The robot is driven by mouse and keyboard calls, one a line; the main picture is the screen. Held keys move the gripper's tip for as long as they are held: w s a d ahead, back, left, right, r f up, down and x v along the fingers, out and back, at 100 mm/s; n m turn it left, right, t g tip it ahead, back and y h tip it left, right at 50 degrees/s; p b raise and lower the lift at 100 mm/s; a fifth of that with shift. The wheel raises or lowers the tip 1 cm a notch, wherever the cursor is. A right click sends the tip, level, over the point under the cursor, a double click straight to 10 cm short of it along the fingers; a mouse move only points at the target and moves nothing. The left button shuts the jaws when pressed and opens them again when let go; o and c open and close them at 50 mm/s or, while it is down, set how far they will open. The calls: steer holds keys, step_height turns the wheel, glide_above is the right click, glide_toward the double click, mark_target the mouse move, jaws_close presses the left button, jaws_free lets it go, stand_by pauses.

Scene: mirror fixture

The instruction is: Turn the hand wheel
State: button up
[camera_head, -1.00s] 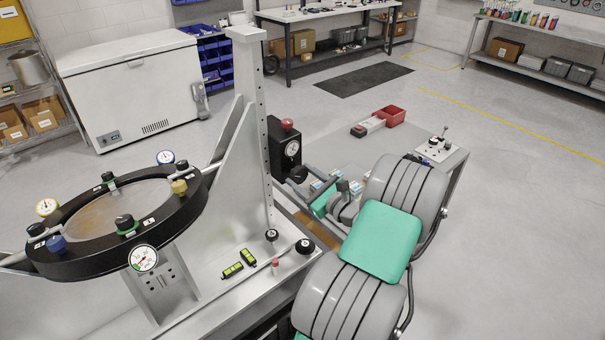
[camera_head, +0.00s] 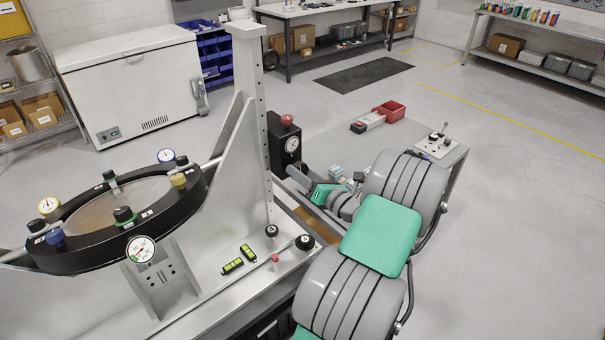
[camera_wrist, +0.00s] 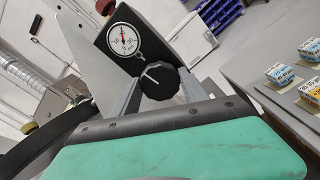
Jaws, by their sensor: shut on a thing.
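The hand wheel is a black lobed knob with a white line across its face, in the middle of the wrist view (camera_wrist: 158,84). It sits on a black box (camera_head: 284,150) below a round white dial (camera_wrist: 124,39). My gripper (camera_wrist: 160,90) is shut on the hand wheel, with one grey finger on either side of it. In the head view my gripper (camera_head: 295,172) is at the box's front, and the wheel is mostly hidden behind the fingers. The line on the wheel slants in the wrist view.
A black ring fixture (camera_head: 190,205) with gauges and knobs stands at left. The upright grey plate (camera_head: 246,130) is close beside the box. Open floor lies at right.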

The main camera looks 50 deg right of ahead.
steer(key=shift+m, duration=0.6)
steer(key=o, duration=1.4)
steer(key=shift+c, duration=0.2)
